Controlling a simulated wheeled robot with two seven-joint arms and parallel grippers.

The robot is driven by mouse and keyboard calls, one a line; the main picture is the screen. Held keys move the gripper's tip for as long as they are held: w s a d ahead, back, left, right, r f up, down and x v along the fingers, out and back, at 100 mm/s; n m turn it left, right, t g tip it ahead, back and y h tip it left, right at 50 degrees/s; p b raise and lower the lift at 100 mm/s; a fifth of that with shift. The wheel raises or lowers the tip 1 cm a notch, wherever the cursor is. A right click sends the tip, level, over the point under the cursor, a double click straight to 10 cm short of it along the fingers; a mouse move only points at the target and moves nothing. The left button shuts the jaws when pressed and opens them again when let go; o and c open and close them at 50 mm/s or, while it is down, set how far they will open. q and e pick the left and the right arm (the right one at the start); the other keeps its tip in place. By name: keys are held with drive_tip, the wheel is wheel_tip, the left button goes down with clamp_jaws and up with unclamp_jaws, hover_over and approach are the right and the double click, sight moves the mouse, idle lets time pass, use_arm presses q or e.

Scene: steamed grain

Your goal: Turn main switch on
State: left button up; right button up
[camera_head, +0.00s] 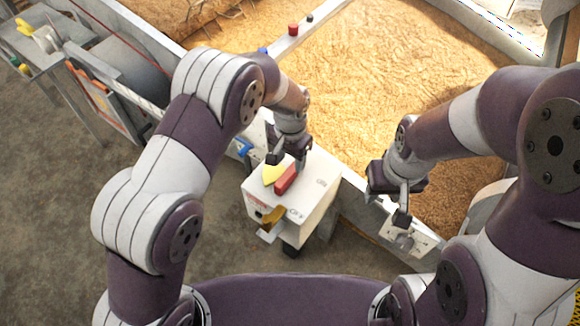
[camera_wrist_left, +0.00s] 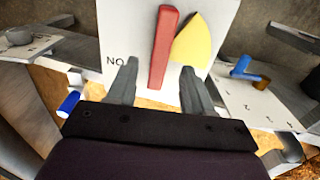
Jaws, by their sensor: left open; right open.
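A white switch box (camera_head: 306,212) stands at the near edge of the grain bin. On its top are a long red handle (camera_head: 287,179) and a yellow wedge-shaped piece (camera_head: 271,174) beside it. My left gripper (camera_head: 287,160) is open and empty, just above the far end of the red handle. In the left wrist view the red handle (camera_wrist_left: 163,45) lies between the two fingers, with the yellow piece (camera_wrist_left: 193,42) to its right. Letters show left of the handle. I cannot tell whether a finger touches it. My right gripper (camera_head: 388,204) is open and empty, right of the box.
The bin of golden grain (camera_head: 390,85) fills the upper middle. A small white panel (camera_head: 405,237) is on the bin edge near my right gripper. A blue handle (camera_head: 244,147) sits left of the box. A red knob (camera_head: 293,29) is on the bin's divider.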

sight(290, 171)
use_arm(q)
wheel_tip(290, 171, down, 5)
drive_tip(key=shift+f, duration=0.25)
clamp_jaws()
